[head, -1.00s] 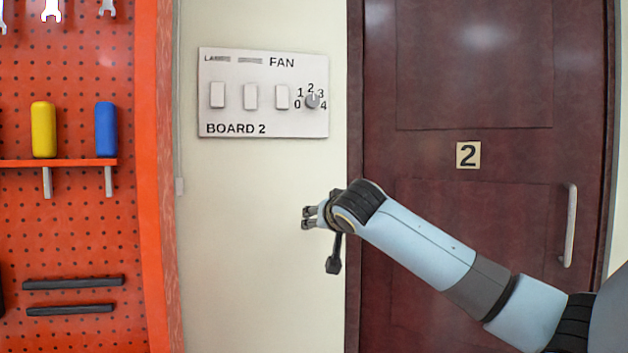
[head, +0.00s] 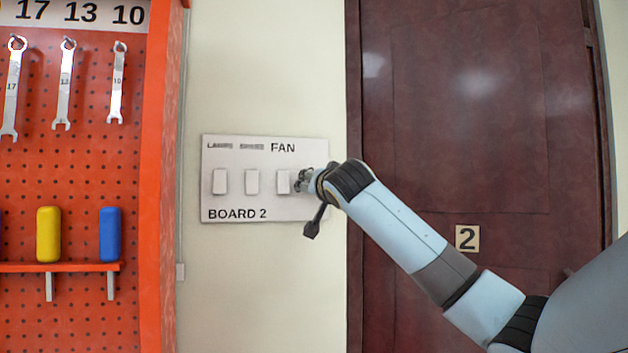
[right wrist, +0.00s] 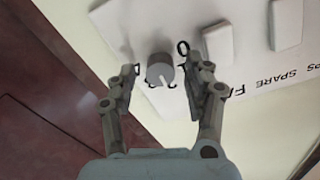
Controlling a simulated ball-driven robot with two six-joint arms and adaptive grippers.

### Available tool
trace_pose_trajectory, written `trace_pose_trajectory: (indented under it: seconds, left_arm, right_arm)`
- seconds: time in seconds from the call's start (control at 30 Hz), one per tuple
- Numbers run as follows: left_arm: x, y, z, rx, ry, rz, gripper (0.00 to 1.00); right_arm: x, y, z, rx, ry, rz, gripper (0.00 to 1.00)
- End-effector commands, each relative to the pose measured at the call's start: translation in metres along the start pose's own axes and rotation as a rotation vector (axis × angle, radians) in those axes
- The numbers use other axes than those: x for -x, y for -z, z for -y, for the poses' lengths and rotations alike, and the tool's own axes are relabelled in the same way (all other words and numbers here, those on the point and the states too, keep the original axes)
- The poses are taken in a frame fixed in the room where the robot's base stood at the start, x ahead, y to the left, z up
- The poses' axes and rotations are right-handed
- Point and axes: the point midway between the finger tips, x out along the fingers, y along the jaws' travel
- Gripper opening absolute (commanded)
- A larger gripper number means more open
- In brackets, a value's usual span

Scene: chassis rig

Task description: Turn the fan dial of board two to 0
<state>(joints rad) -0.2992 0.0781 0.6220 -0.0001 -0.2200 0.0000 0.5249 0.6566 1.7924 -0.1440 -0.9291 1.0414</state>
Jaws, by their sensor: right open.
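Board two (head: 265,207) is a pale panel on the wall with three white switches and the fan dial at its right end. In the head view my right gripper (head: 303,181) covers the dial and its numbers. In the right wrist view the grey round fan dial (right wrist: 159,70) shows between the open fingers of my right gripper (right wrist: 159,66), one finger on each side. I cannot tell whether the fingers touch it. Its white pointer mark seems to point toward the 2, and the 0 shows beside the dial. My left gripper is not in view.
The nearest rocker switch (head: 283,181) sits just left of the right gripper. An orange pegboard (head: 90,170) with wrenches and a shelf is on the left.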

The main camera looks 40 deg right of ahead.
Motion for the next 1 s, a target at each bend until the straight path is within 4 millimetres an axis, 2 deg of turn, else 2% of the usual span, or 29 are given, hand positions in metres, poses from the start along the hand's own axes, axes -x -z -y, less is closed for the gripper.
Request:
trace_pose_trajectory:
  seconds: [0.13,0.4,0.8,1.0]
  left_arm:
    - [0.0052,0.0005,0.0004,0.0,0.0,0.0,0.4]
    - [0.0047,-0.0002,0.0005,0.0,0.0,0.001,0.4]
    - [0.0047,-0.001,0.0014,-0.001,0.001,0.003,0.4]
    - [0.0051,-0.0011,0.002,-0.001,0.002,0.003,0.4]
  right_arm:
    - [-0.0106,0.0003,0.0007,0.0,0.0,0.0,0.52]
    - [-0.0123,-0.0012,-0.0001,0.002,0.0,0.001,0.52]
    - [-0.0121,-0.001,-0.0001,0.001,0.0,0.001,0.01]
    - [-0.0121,-0.0008,-0.0001,0.01,0.0,0.001,0.0]
